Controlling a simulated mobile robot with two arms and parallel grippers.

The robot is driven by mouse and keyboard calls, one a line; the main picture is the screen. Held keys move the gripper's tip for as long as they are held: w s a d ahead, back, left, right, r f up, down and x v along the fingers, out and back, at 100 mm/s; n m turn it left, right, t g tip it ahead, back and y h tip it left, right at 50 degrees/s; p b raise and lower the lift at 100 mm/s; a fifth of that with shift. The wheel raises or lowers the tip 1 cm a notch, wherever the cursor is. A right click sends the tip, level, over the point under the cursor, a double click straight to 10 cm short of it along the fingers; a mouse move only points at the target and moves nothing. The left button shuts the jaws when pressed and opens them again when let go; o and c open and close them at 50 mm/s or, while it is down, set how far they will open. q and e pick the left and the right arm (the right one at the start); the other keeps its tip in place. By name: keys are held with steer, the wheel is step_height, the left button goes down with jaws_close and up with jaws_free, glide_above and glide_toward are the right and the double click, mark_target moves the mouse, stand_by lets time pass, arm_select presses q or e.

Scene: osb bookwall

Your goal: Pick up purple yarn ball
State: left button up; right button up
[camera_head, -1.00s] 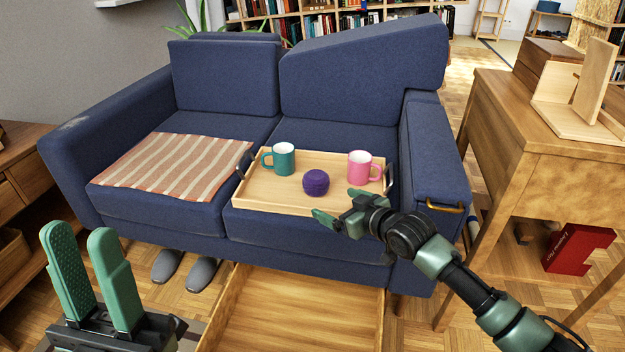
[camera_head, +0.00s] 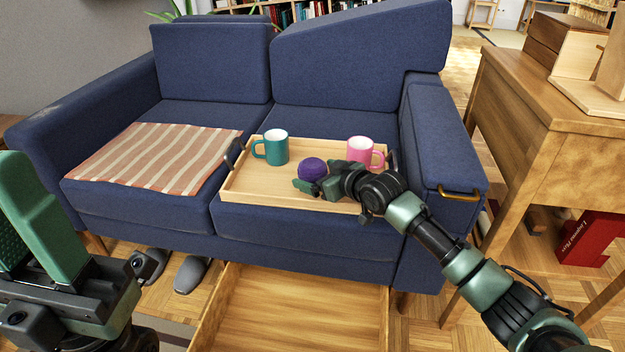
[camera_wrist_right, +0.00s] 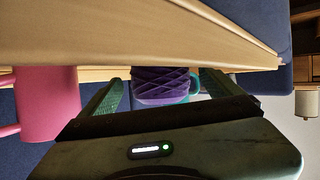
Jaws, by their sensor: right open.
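The purple yarn ball (camera_head: 312,168) sits on the wooden tray (camera_head: 245,189) on the sofa, between the teal mug (camera_head: 276,147) and the pink mug (camera_head: 361,151). My right gripper (camera_head: 318,184) is low over the tray's front side, right at the ball. In the right wrist view the ball (camera_wrist_right: 160,84) shows between the two open fingers (camera_wrist_right: 163,92). I cannot tell whether the fingers touch it. The ball's lower front is hidden by the gripper in the head view. My left gripper (camera_head: 35,225) is at the left edge, partly cut off, its fingers apart and empty.
The pink mug also shows close by in the right wrist view (camera_wrist_right: 48,103). A striped cloth (camera_head: 150,160) lies on the left sofa seat. A wooden table (camera_head: 545,100) stands at the right. An open wooden drawer or box (camera_head: 290,310) is on the floor in front.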

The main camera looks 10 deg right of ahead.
steer(key=shift+w+a+f, duration=0.1)
steer(key=shift+w, duration=0.2)
steer(key=c, duration=1.4)
steer(key=shift+c, duration=0.2)
